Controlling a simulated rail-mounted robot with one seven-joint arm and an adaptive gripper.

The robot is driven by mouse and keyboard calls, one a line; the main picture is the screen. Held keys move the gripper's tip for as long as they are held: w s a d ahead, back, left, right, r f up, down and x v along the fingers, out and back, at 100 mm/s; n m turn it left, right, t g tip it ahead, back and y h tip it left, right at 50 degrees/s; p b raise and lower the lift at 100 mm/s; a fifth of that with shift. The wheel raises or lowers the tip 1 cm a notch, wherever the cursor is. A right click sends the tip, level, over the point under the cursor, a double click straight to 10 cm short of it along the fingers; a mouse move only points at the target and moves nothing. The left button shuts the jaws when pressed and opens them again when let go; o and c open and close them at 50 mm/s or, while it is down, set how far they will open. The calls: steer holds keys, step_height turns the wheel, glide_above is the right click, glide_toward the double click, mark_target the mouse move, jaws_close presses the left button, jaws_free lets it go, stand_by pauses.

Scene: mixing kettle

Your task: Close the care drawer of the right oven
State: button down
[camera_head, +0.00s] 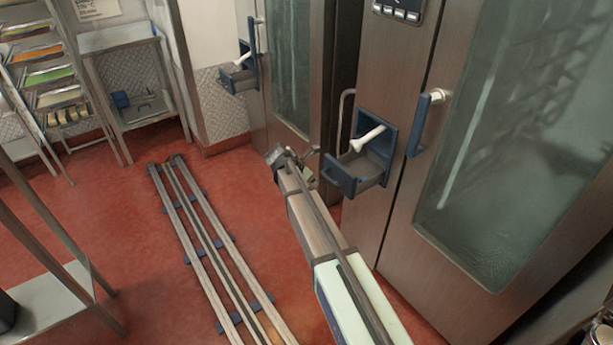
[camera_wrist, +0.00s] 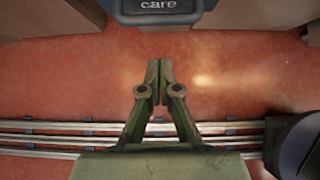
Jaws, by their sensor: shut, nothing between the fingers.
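The right oven (camera_head: 385,80) is a tall brown steel cabinet with a large glass door. Its care drawer (camera_head: 357,172) is a small blue-framed box and stands pulled out, with a white cylindrical piece in its opening. In the wrist view the drawer front (camera_wrist: 158,8), lettered "care", shows at the top edge. My gripper (camera_wrist: 153,66) is shut and empty, with its fingertips apart from and below the drawer front in that picture. In the head view my gripper (camera_head: 295,160) is just left of the drawer, small and partly hidden by my arm.
The left oven (camera_head: 297,60) has a similar open drawer (camera_head: 238,78). A blue door handle (camera_head: 422,122) juts out right of the care drawer. Floor rails (camera_head: 205,250) run along the red floor. A tray rack (camera_head: 45,80) and steel table (camera_head: 125,45) stand at the back left.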

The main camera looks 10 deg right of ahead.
steer(key=w+d, duration=0.1)
steer(key=d, duration=0.1)
steer(key=w+d+f, duration=0.1)
steer(key=shift+d+f, duration=0.15)
steer(key=shift+d, duration=0.2)
steer(key=shift+w, duration=0.15)
